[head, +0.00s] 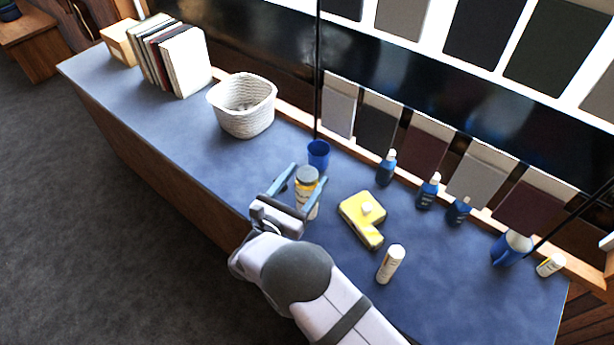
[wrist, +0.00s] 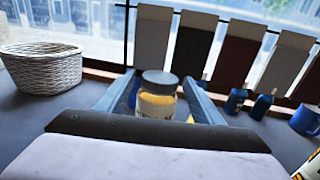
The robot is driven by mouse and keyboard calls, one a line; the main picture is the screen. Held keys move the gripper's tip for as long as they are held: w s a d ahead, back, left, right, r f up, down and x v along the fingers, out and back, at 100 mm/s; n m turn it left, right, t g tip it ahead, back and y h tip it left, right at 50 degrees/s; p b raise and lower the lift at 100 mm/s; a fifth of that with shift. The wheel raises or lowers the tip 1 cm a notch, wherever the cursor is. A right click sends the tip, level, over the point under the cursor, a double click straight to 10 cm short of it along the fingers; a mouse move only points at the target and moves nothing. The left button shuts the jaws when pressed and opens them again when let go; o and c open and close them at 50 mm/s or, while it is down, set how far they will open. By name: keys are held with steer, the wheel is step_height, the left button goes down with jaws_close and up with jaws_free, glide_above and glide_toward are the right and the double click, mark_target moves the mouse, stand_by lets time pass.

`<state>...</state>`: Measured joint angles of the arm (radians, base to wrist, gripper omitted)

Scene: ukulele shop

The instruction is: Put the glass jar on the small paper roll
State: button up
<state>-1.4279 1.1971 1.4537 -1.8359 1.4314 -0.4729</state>
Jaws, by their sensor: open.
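The glass jar (head: 306,196) stands upright on the blue counter, with a dark lid and yellowish contents. It also shows in the wrist view (wrist: 157,100), between the fingers. My gripper (head: 305,180) is open, with one blue finger on each side of the jar; I cannot tell whether either finger touches it. The jar's lower part is partly hidden in the wrist view. A short white cylinder (head: 391,264) with printing stands upright to the right of my gripper and may be the small paper roll. A small white round piece (head: 367,208) sits on a yellow block; I cannot tell which is the roll.
The yellow block (head: 352,227) lies just right of the jar. A blue cup (head: 318,153) stands close behind it. Blue bottles (head: 386,168) line the back edge. A white basket (head: 233,121) and upright books (head: 186,62) stand left. The front left counter is clear.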

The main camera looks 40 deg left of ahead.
steer(key=s+d+b, duration=0.1)
steer(key=s+b, duration=0.1)
steer(key=s, duration=0.8)
steer(key=shift+s+d+b, duration=0.2)
steer(key=shift+d+b, duration=0.1)
steer(key=w+d+r+m+g+h+p, duration=0.1)
steer(key=w+d+m+g+h, duration=0.45)
steer(key=d, duration=0.75)
steer(key=w+d+r+m+g+h+p, duration=0.25)
steer(key=w+d+m+h, duration=0.45)
steer(key=d, duration=0.7)
steer(key=s+d+r+m+g+y+p, duration=0.1)
steer(key=s+d+m+g+y, duration=0.4)
steer(key=d+m, duration=0.5)
steer(key=s+d+r+m+g+y+p, duration=0.2)
steer(key=s+d+m, duration=0.4)
steer(key=d+m, duration=0.5)
steer(key=m+g+y+p, duration=0.1)
steer(key=m+g+y, duration=0.1)
steer(key=m, duration=0.2)
steer(key=shift+s+g+y, duration=0.25)
steer(key=shift+g+y, duration=0.1)
steer(key=shift+g, duration=0.05)
